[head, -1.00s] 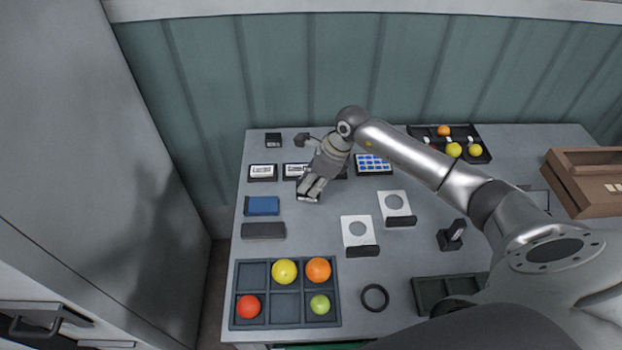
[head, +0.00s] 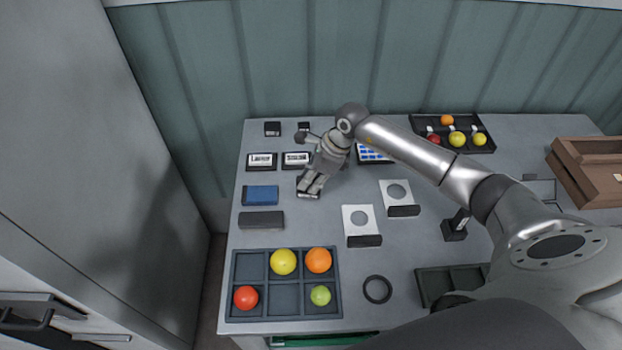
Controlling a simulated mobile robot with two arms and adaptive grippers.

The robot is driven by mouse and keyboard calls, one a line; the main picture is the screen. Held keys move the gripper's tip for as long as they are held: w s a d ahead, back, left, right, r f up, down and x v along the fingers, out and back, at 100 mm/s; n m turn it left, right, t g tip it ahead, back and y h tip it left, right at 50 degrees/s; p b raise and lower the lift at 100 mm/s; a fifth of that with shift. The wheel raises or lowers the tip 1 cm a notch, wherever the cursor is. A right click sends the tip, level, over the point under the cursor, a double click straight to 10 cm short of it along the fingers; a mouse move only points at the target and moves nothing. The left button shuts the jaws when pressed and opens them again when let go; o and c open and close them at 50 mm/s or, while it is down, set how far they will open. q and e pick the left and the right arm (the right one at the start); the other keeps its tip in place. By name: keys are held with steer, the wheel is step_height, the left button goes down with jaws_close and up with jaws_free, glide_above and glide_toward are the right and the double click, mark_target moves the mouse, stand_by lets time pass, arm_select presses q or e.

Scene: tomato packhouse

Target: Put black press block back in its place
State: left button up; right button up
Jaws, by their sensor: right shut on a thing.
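My right gripper (head: 310,187) is over the back left part of the table, fingers pointing down. It is shut on a small dark block, seemingly the black press block (head: 302,181), mostly hidden by the fingers. The block is to the right of a blue block (head: 261,195) and apart from it. I cannot tell whether it touches the table. A long dark grey block (head: 261,220) lies in front of the blue one. My left gripper is not in view.
Labelled boxes (head: 261,161) and small black boxes (head: 272,129) stand behind the gripper. White cards (head: 361,221) lie to the right. A divided tray (head: 285,319) with coloured balls and a black ring (head: 377,289) are in front. A brown crate (head: 590,170) is far right.

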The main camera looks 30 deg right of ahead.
steer(key=shift+f, duration=0.1)
steer(key=shift+f+b, duration=0.25)
steer(key=shift+b, duration=0.15)
steer(key=o, duration=0.9)
steer(key=shift+c, duration=1.3)
steer(key=shift+r, duration=0.15)
steer(key=shift+r+p, duration=2)
steer(key=shift+r, duration=1.4)
